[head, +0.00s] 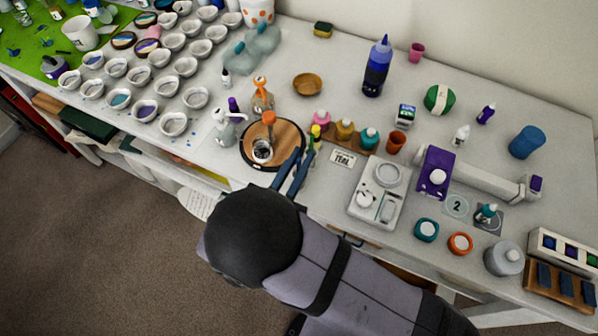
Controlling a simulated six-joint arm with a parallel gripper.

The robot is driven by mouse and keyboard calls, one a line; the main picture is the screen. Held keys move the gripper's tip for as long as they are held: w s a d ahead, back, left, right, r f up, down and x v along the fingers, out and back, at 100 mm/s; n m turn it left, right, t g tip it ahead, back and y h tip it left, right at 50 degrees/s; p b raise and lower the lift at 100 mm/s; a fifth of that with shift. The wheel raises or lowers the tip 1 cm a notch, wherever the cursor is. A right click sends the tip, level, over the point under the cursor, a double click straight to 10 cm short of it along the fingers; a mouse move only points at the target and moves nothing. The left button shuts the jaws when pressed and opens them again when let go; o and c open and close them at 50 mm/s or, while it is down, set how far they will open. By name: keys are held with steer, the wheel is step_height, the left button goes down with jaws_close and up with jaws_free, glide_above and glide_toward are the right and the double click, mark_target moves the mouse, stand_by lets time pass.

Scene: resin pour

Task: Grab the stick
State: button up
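No stick can be made out with certainty. A thin yellow and green upright thing (312,142), possibly a stick or a small slim bottle, stands just beyond my fingertips. My gripper (306,153) reaches over the front edge of the table with two dark blue fingers. A gap shows between the fingers, and nothing is visibly held in it. My dark wrist hides the table edge below the fingers. I cannot tell whether the right finger touches the yellow and green thing.
A round wooden board (286,133) with an orange-topped container (262,150) lies left of the fingers. A TEAL label (342,159) and a white scale (362,212) lie right. Small bottles (345,129) stand behind. Many white cups (173,124) fill the left. The back middle is fairly clear.

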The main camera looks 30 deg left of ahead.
jaws_close()
steer(key=shift+r, duration=0.15)
steer(key=shift+r+b, duration=0.7)
steer(key=shift+r, duration=4.15)
steer(key=shift+r, duration=0.1)
